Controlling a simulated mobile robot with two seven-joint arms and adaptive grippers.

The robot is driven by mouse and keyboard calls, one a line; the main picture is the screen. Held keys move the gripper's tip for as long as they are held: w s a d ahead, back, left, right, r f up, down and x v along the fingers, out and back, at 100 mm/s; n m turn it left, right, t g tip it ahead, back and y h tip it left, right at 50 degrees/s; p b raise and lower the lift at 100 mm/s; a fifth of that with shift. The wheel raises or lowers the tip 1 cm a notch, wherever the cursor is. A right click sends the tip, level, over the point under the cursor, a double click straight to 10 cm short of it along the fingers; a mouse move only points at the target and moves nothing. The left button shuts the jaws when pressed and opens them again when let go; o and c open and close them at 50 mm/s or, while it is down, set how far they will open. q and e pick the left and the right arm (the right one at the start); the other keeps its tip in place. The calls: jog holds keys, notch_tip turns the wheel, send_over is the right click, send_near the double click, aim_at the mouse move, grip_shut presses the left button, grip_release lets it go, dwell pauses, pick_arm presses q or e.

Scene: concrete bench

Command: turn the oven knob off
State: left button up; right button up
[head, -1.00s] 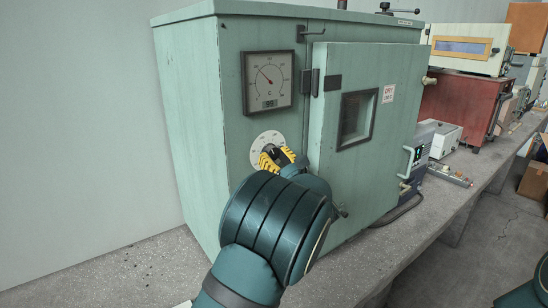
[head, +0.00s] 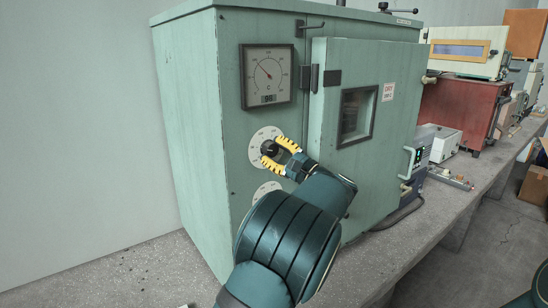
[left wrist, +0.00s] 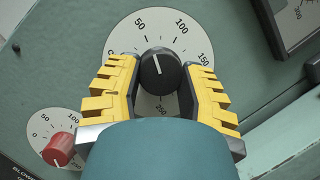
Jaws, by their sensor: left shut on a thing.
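The oven (head: 195,140) is a pale green cabinet with a round white dial on its front. The black oven knob (head: 269,148) sits at the dial's middle. In the left wrist view the knob (left wrist: 160,71) has a white pointer line pointing up, between the 50 and 100 marks. My left gripper (head: 279,153) has yellow ridged fingers and is shut on the knob, one finger on each side, as the left wrist view (left wrist: 160,88) also shows. Part of the dial's lower face is hidden by the gripper. My right gripper is not in view.
A second dial with a red knob (left wrist: 60,148) is below, partly hidden by my arm in the head view. A temperature gauge (head: 267,75) is above. The oven door (head: 365,130) juts out close to my left wrist. Other equipment stands along the bench (head: 455,200).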

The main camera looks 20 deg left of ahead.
pick_arm(q)
jog(key=n+g, duration=0.1)
jog(key=n, duration=0.2)
jog(key=n+g+h+b, duration=0.1)
jog(key=n, duration=0.2)
jog(key=shift+w+r+n+g, duration=0.1)
jog(key=shift+r+n+g, duration=0.05)
jog(key=shift+n+g, duration=0.15)
jog(key=n+h+b, duration=0.1)
jog(key=n, duration=0.1)
jog(key=n+b, duration=0.1)
jog(key=n, duration=0.2)
jog(key=shift+r+g+h, duration=0.2)
jog(key=shift+g+h, duration=0.1)
jog(key=shift+h, duration=0.1)
jog(key=o, duration=1.2)
jog(key=shift+d, duration=0.1)
jog(key=v, duration=1.2)
jog(key=shift+r, duration=0.1)
